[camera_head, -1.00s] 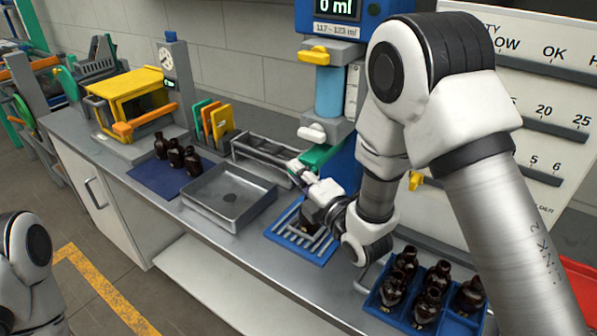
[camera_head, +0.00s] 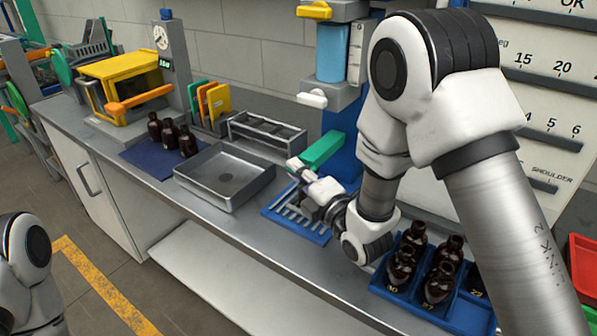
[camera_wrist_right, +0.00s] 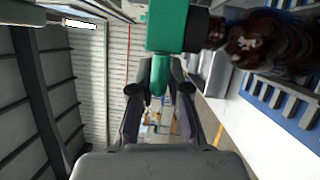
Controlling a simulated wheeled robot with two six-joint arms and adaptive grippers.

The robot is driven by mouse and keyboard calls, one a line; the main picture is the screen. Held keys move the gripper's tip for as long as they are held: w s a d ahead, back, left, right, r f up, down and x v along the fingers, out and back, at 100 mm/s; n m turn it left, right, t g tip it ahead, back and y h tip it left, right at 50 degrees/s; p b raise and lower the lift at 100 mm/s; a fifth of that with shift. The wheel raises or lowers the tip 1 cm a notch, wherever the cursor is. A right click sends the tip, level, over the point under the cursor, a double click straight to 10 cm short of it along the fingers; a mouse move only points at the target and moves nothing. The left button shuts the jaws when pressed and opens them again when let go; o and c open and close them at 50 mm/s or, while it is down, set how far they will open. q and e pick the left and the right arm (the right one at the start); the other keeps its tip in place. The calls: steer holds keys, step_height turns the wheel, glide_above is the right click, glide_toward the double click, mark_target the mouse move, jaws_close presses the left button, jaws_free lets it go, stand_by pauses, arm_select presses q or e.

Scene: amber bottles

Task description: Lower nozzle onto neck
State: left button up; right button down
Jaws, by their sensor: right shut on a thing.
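The green nozzle (camera_head: 322,150) extends from the blue filling station at the back. In the right wrist view the green nozzle block (camera_wrist_right: 173,25) has a green peg between my fingers. My right gripper (camera_wrist_right: 160,88) is shut on this peg; the gripper also shows at the nozzle's front end in the head view (camera_head: 297,168). A dark amber bottle (camera_wrist_right: 262,42) lies across the top right of the wrist view, its neck end close beside the nozzle block. I cannot tell whether they touch. In the head view my gripper mostly hides this bottle. My left gripper is out of view.
A blue slatted tray (camera_head: 285,213) lies under my right gripper. Several amber bottles (camera_head: 440,285) stand in a blue crate (camera_head: 395,298) at front right. A grey metal basin (camera_head: 205,195) and a grey rack (camera_head: 255,133) are to the left. Three bottles (camera_head: 170,135) stand on a dark blue mat.

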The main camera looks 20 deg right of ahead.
steer(key=c, duration=1.2)
jaws_free()
steer(key=shift+a, duration=0.1)
steer(key=v, duration=0.7)
steer(key=shift+s+f, duration=0.1)
steer(key=shift+s, duration=0.05)
